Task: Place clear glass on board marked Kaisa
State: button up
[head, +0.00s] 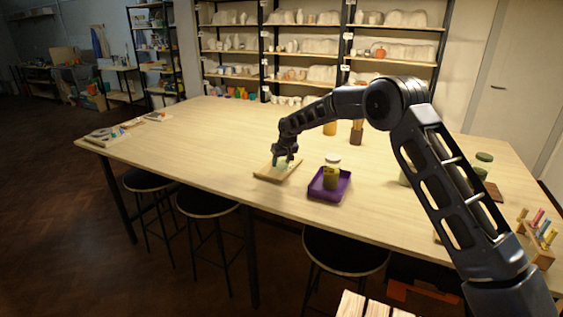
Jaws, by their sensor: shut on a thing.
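My gripper (284,157) points down over a small wooden board (267,174) near the front of the long table. It is shut on a small pale, see-through thing, which looks like the clear glass (283,164). The glass is at or just above the board; I cannot tell whether it touches. The jaws cover much of it. No name on the board is readable from here.
A purple tray (318,192) holding a lidded jar (332,172) stands just right of the board. A rack of coloured sticks (538,236) stands at the right. Stools (207,203) stand along the front edge.

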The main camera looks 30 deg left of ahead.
dwell(0.3)
jog(key=o, duration=1.1)
jog(key=shift+c, duration=0.2)
